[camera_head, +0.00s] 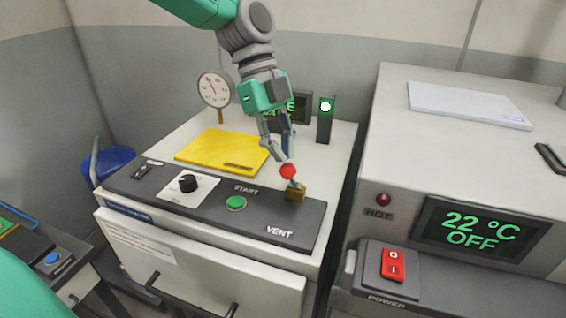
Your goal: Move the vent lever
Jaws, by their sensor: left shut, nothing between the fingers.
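The vent lever (289,172) has a red ball knob on a short stem. It rises from a brass-coloured base (295,192) at the right end of the dark control panel, above the word VENT. My left gripper (283,156) reaches down from the top of the view. Its fingers are shut and empty, with the tips just above and behind the red knob. I cannot tell whether they touch it. My right gripper is not in view.
The panel also holds a green START button (236,203) and a black dial (188,183). A yellow plate (222,149), a round gauge (215,89) and a green-lit post (325,120) stand behind. A white machine with a red power switch (392,264) is at right.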

